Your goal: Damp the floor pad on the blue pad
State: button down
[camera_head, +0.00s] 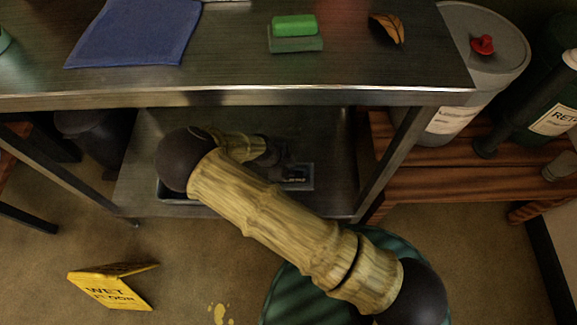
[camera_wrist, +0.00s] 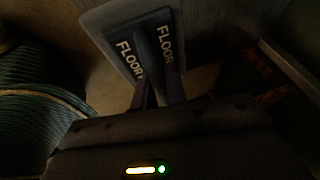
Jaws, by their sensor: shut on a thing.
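The floor pad (camera_wrist: 127,52) is a dark block with a raised middle ridge and the word FLOOR in white on both sides. It sits over a paler, round-cornered plate or tray (camera_wrist: 98,20) on the lower shelf; I cannot tell whether it touches it. My gripper (camera_wrist: 160,88) is shut on the ridge of the floor pad. In the head view my gripper (camera_head: 290,168) is dark and partly hidden by my arm under the tabletop. A flat blue pad (camera_head: 135,30) lies at the left of the tabletop.
A green block on a darker green pad (camera_head: 296,44) and a leaf (camera_head: 388,28) lie on the tabletop. A grey bucket with a red knob (camera_head: 483,44) stands at right, beside a dark green container (camera_head: 535,95). A yellow wet-floor sign (camera_head: 112,285) stands on the floor. The table edge (camera_head: 240,97) overhangs the shelf.

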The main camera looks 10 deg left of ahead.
jog(key=s+d+p, duration=0.1)
jog(key=s+d, duration=0.2)
jog(key=s, duration=1)
jog(key=s+d+p, duration=0.1)
jog(key=s+d, duration=0.2)
jog(key=s, duration=1.1)
jog(key=shift+d, duration=0.25)
